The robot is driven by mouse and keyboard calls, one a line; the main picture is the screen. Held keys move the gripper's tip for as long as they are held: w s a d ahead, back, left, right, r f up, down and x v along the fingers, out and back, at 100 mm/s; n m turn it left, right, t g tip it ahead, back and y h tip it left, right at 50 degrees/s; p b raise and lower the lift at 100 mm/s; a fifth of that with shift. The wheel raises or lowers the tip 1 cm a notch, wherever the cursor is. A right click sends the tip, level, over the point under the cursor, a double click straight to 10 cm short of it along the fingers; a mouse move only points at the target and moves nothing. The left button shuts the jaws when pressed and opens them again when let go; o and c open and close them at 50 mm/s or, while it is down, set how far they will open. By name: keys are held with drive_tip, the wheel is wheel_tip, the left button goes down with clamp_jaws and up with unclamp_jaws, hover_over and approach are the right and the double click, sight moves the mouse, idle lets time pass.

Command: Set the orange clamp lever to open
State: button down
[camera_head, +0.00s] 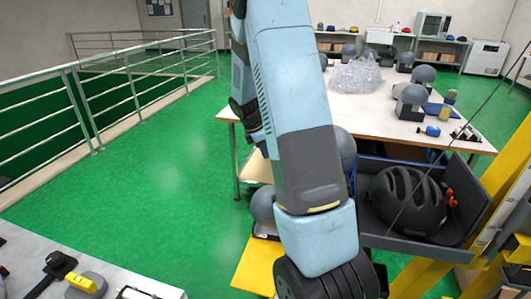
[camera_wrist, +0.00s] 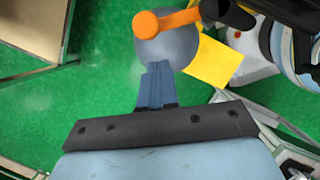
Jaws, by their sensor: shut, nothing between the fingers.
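The orange clamp lever (camera_wrist: 178,20) is at the top middle of the wrist view, with a round orange end at its left. Its right end meets a dark part (camera_wrist: 228,12). My gripper (camera_wrist: 158,66) has its blue fingers together and empty. The fingertips appear just below the lever in the picture, over a grey rounded thing (camera_wrist: 168,50). A gap shows between tips and lever; depth is hard to judge. In the head view my arm hides the gripper and I cannot make out the lever for certain.
A black helmet (camera_head: 408,200) sits in a dark tray (camera_head: 425,247) at right, beside yellow posts (camera_head: 508,165). A white table (camera_head: 375,100) behind holds grey headforms and a clear bag (camera_head: 356,75). A grey bench (camera_head: 30,240) is at front left. Green floor at left is free up to the railing.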

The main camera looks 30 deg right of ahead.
drive_tip(key=s+a+r+m+t+y, duration=0.1)
drive_tip(key=s+a+r+m, duration=0.15)
drive_tip(key=a+r, duration=0.45)
drive_tip(key=s+a+r+m+t, duration=0.1)
drive_tip(key=s+a+r+m, duration=0.15)
drive_tip(key=r, duration=0.85)
drive_tip(key=s+a+r+m+t+y, duration=0.1)
drive_tip(key=s+a+r+m, duration=0.1)
drive_tip(key=s, duration=0.6)
drive_tip(key=s+a+r+m+t+y, duration=0.1)
drive_tip(key=s+a+r+m+t, duration=0.1)
drive_tip(key=s, duration=0.6)
drive_tip(key=s+a+r+m+t, duration=0.1)
drive_tip(key=s+a+r+m, duration=0.2)
drive_tip(key=s+a+m, duration=0.2)
drive_tip(key=s+m, duration=0.1)
drive_tip(key=s, duration=0.2)
drive_tip(key=shift+s+r+m+y, duration=0.2)
drive_tip(key=shift+s+m+y, duration=0.1)
drive_tip(key=shift+y, duration=0.1)
